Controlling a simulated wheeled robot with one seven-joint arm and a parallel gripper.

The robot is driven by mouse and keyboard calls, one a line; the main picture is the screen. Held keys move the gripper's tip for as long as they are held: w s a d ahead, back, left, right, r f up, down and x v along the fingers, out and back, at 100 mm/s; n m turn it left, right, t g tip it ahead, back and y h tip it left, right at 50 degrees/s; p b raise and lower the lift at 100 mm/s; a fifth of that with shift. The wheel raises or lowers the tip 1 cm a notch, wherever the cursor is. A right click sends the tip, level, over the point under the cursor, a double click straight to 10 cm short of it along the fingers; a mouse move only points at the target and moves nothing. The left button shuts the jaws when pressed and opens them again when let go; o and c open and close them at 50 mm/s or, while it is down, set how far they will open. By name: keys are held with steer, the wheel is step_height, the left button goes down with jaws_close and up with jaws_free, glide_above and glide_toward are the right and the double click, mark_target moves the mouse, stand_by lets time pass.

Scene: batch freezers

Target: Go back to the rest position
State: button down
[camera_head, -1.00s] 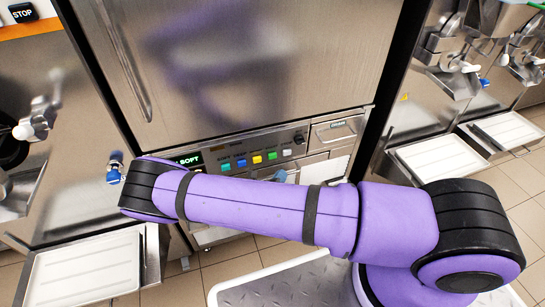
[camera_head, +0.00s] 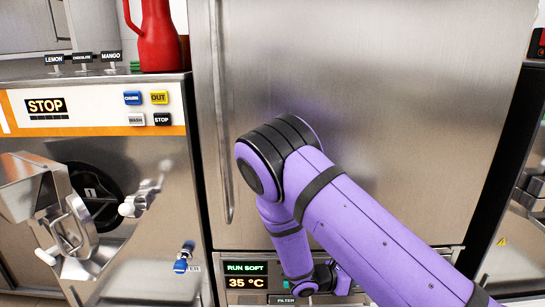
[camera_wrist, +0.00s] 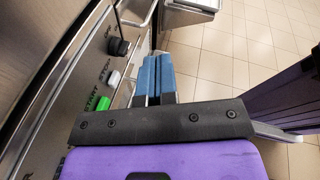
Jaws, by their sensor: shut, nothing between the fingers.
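My gripper (camera_wrist: 154,82) shows in the wrist view with its blue fingers together and nothing between them. It is beside the front control panel (camera_wrist: 95,75) of a steel machine, close to a green START button (camera_wrist: 98,104), a white button (camera_wrist: 114,79) and a black knob (camera_wrist: 118,47). In the head view my purple arm reaches up in front of the steel cabinet door (camera_head: 420,60) and bends down at the elbow. The gripper itself is hidden or too unclear to make out there.
A batch freezer (camera_head: 120,180) with a STOP display stands at the left, a red jug (camera_head: 158,38) on its top. Tiled floor (camera_wrist: 220,50) lies open to the right in the wrist view.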

steer(key=s+d+r+m+g+y, duration=0.1)
steer(key=s+d+r+m+y, duration=0.15)
steer(key=r+m, duration=0.45)
steer(key=s+d+r+m+g+y, duration=0.1)
steer(key=s+r+m+g+y, duration=0.2)
steer(key=r, duration=0.7)
steer(key=s+d+r+m+y, duration=0.2)
steer(key=s+r+m+y, duration=0.25)
steer(key=r, duration=0.45)
steer(key=s+r+m+t+y, duration=0.4)
steer(key=s+r+m, duration=0.5)
steer(key=s+r, duration=0.5)
steer(key=shift+s+d+r+t+y, duration=0.2)
steer(key=shift+s+r+t+y, duration=0.15)
steer(key=shift+s+t, duration=0.85)
steer(key=shift+s+f+g, duration=0.1)
steer(key=shift+s+g, duration=0.05)
steer(key=shift+g, duration=0.15)
stand_by(2.5)
